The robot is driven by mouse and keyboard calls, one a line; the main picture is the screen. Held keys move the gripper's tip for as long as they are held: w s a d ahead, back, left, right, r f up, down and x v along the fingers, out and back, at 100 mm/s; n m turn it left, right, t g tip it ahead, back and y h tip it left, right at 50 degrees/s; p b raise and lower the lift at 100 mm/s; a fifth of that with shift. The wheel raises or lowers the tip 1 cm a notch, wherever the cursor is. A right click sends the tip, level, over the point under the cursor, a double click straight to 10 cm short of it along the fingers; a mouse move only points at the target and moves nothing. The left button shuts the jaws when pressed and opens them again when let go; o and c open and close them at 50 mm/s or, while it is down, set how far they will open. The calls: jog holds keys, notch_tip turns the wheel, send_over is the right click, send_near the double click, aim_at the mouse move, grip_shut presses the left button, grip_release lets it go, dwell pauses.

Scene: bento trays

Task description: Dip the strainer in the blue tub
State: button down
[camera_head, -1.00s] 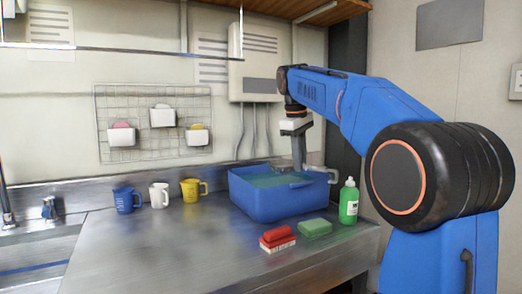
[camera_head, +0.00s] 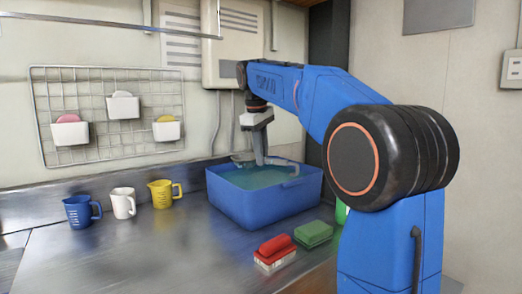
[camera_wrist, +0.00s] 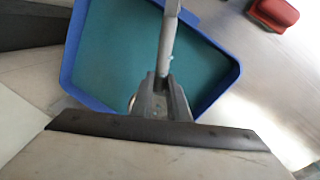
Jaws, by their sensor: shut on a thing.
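The blue tub (camera_head: 255,207) stands on the metal counter and holds teal liquid. My gripper (camera_head: 262,160) points down over the tub's rear half and is shut on the grey strainer (camera_head: 284,162). A greyish rounded part shows left of the fingers, and the handle runs to the right. In the wrist view, my gripper (camera_wrist: 160,98) grips the grey handle (camera_wrist: 168,45), which crosses above the tub (camera_wrist: 219,92). The strainer's bowl is mostly hidden there. I cannot tell whether it touches the liquid.
A red brush (camera_head: 275,247) and a green sponge (camera_head: 313,233) lie in front of the tub. A green bottle (camera_head: 341,211) is partly hidden by my arm. Blue (camera_head: 79,211), white (camera_head: 122,203) and yellow (camera_head: 161,194) mugs stand left. The counter's middle is clear.

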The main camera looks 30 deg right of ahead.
notch_tip(320, 180, down, 8)
dwell(0.9)
jog(key=shift+f, duration=0.15)
dwell(2.6)
jog(key=shift+r, duration=8.5)
